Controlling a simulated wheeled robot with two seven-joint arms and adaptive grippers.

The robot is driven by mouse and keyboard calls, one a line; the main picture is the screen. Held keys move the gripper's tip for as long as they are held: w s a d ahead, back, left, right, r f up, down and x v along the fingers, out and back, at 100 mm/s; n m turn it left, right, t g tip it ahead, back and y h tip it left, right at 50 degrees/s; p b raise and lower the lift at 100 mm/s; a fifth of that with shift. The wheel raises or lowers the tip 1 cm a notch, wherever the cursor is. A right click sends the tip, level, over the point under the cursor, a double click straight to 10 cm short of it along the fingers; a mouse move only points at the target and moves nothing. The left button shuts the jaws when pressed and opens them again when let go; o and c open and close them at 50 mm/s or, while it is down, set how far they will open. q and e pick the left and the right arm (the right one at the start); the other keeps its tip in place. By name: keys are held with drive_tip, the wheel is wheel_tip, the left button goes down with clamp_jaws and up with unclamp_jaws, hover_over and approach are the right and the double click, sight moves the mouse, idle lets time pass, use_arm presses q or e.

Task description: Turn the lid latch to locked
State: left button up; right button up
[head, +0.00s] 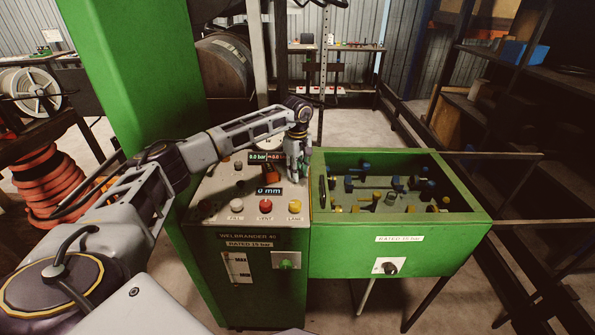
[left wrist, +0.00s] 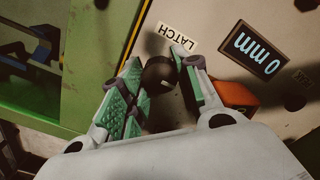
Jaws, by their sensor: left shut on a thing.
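My left gripper (head: 298,160) points down over the right side of the control panel (head: 215,190). In the left wrist view its green-padded fingers (left wrist: 163,88) are closed around the dark round latch knob (left wrist: 159,70), beside a white "LATCH" label (left wrist: 178,38). The fingers hide part of the knob, so I cannot tell which way it is turned. In the head view the gripper covers the knob. The green box (head: 400,250) to the right shows several dark, blue and yellow fittings inside; I cannot make out its lid. My right gripper is not in view.
A "0 mm" display (head: 268,190) and an orange part (left wrist: 233,94) are close beside the gripper. White, red (head: 265,206) and yellow (head: 295,206) buttons line the panel's front edge. A green post (head: 120,70) stands at left; dark shelves (head: 540,110) are at right.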

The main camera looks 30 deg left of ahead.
use_arm(q)
drive_tip(key=o, duration=1.1)
drive_tip(key=shift+c, duration=0.2)
wheel_tip(320, 180, up, 12)
idle(0.8)
